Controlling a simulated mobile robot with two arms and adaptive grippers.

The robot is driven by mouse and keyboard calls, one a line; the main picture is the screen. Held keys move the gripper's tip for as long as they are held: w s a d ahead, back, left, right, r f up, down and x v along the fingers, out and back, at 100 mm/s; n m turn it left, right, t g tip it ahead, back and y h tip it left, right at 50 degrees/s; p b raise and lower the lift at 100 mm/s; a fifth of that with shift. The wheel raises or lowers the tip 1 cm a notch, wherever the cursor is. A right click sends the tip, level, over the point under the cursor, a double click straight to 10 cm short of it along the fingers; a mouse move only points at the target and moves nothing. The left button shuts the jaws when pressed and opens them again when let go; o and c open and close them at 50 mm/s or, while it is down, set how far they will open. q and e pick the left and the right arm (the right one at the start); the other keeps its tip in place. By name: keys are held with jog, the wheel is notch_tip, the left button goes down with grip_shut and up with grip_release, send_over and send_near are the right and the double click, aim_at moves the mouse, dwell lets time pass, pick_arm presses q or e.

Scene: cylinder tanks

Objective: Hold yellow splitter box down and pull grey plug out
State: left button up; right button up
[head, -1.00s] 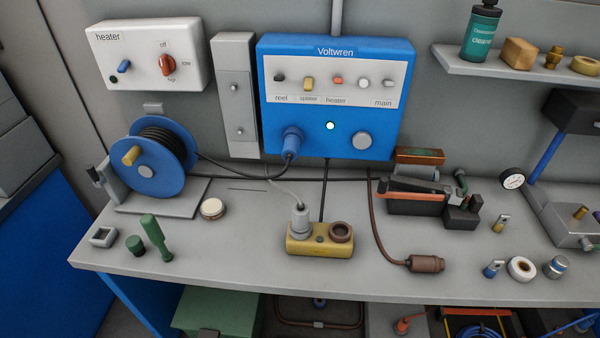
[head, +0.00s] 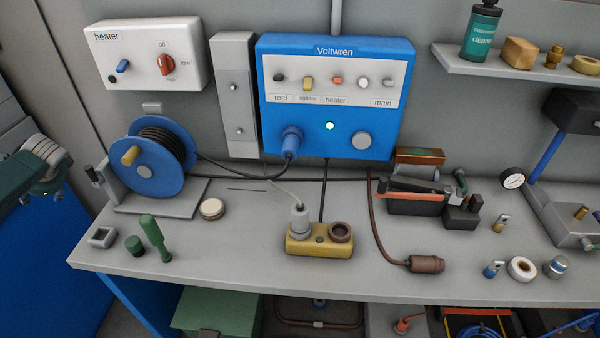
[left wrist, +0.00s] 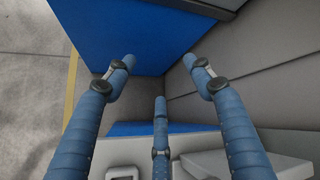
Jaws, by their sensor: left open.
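The yellow splitter box (head: 319,246) lies on the bench, with the grey plug (head: 300,222) upright in its left socket. A pale cord leaves the top of the plug toward the back. The box's right socket (head: 341,232) is brown-rimmed and empty. My left gripper (head: 44,168) shows at the left edge of the head view, far left of the box and off the bench. In the left wrist view, its blue fingers (left wrist: 157,66) are spread with nothing between them. Box and plug are not visible in that view. My right gripper is in neither view.
A brown plug (head: 424,264) lies right of the box. The blue Voltwren panel (head: 335,140) has a lit green lamp. Bench around the box's front is clear.

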pick_arm(q)
jog(key=w+d+r+t, duration=0.2)
jog(key=w+d+r, duration=0.3)
jog(key=w+r, duration=0.6)
jog(key=w+d+r+m+t+h, duration=0.1)
jog(key=w+d+r+m+h, duration=0.1)
jog(key=d, duration=0.5)
jog(key=w+d+r+m+h, duration=0.1)
jog(key=w+d+r+m, duration=0.15)
jog(key=d, duration=0.45)
jog(key=d+f+m+h, duration=0.2)
jog(key=d+m+h, duration=0.1)
jog(key=d, duration=1.2)
jog(key=m+g+h, duration=0.3)
jog(key=m+g, duration=0.3)
jog(key=m, duration=0.8)
send_near(300, 208)
jog(key=shift+d, duration=0.15)
notch_tip(300, 208, down, 11)
jog(key=shift+f, duration=0.15)
